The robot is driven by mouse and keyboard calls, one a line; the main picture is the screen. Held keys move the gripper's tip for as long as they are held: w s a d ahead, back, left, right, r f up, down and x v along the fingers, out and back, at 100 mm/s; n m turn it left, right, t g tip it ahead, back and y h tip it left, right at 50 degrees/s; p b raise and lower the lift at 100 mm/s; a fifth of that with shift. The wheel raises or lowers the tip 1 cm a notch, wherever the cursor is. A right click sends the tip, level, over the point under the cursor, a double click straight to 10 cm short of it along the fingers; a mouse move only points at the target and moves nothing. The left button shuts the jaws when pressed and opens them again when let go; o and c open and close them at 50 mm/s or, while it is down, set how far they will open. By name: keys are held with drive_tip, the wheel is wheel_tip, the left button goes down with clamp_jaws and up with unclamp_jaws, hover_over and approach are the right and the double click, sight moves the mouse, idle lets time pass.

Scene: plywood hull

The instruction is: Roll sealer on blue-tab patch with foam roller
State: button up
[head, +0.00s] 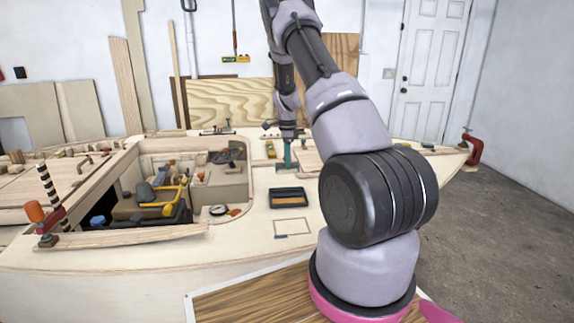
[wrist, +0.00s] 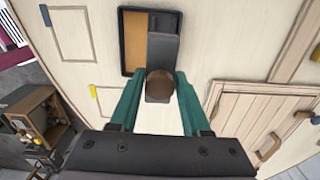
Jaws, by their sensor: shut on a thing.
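My gripper (head: 287,165) is shut on the foam roller, with its teal fingers on either side of the brown round handle end (wrist: 159,84). The grey roller head (wrist: 162,48) overlaps one side of the black-rimmed sealer tray (wrist: 126,42) in the wrist view. In the head view the tray (head: 289,191) lies on the deck nearer than the gripper, with amber sealer in it. The blue-tab patch (head: 292,227) is a thin outlined rectangle nearer still, its blue tab (head: 281,237) at the near left corner. It also shows at the wrist view's upper left (wrist: 70,37).
A yellow-tab patch (wrist: 109,98) lies beside the gripper. A hatch opening (head: 160,170) with tools inside is left of the tray. A wooden hatch door (wrist: 258,120) is at right in the wrist view. Bare deck surrounds the blue-tab patch.

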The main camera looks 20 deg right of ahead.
drive_tip(key=s+a, duration=0.2)
drive_tip(key=s, duration=0.3)
drive_tip(key=shift+d+f, duration=0.15)
drive_tip(key=shift+f, duration=4.35)
drive_tip(key=shift+s+f, duration=0.1)
drive_tip(key=shift+f, duration=0.35)
drive_tip(key=shift+r, duration=0.1)
wheel_tip(320, 180, up, 8)
